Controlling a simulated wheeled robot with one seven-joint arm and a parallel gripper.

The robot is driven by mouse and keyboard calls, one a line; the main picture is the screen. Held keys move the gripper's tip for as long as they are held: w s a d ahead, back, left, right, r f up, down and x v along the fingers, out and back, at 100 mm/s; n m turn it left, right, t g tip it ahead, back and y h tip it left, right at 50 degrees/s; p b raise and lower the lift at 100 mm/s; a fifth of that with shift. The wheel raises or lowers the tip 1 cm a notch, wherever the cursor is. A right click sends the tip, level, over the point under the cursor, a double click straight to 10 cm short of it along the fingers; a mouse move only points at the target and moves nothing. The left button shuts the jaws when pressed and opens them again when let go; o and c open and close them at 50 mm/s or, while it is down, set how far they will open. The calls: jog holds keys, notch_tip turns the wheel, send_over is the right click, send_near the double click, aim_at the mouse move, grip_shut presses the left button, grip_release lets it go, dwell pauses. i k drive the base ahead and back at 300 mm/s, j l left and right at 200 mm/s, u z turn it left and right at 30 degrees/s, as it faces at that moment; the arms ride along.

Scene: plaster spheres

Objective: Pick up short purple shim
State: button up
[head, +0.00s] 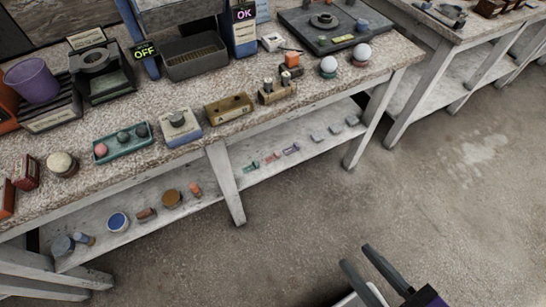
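A small purple shim (292,150) lies on the lower shelf of the long workbench, at the right end of a short row. A red-pink piece (272,158) and a green piece (253,167) lie to its left. The pieces are too small to compare their lengths surely. My gripper (358,256) is at the bottom of the head view, over the floor in front of the bench. Its two dark fingers are apart with nothing seen between them. It is well away from the shim.
A bench leg (226,183) stands left of the shims. The worktop above overhangs the shelf. The floor (300,225) in front is clear.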

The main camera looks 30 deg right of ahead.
aim_at(296, 147)
jog(key=u, duration=1.45)
jog(key=z, duration=1.85)
jog(key=i+l+z, duration=0.1)
jog(key=i+l, duration=0.3)
jog(key=i+l+z, duration=0.1)
jog(key=i+l, duration=0.2)
jog(key=i, duration=0.3)
